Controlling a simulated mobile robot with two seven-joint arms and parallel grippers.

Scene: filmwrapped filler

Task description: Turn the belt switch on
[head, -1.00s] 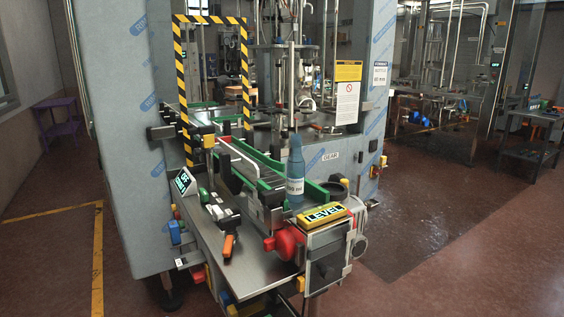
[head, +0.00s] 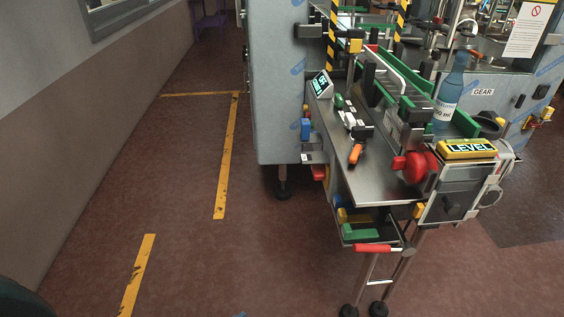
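The conveyor belt (head: 393,88) runs between green rails at the upper right, above a steel table (head: 375,190). No part is clearly labelled as the belt switch, so I cannot tell which one it is or its position. Controls near the belt include a small tilted display box (head: 321,84) with lit text, a green knob (head: 338,101), an orange-handled part (head: 356,153) and a red round knob (head: 418,165). A blue bottle (head: 449,92) stands upright at the belt's near end. Neither of my grippers is in view.
A yellow LEVEL box (head: 467,149) sits at the table's right corner. Below hangs a tray (head: 368,241) with a red handle (head: 372,248). Table legs reach the floor near the bottom. The red-brown floor (head: 185,180) at left is open, with yellow tape (head: 227,155).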

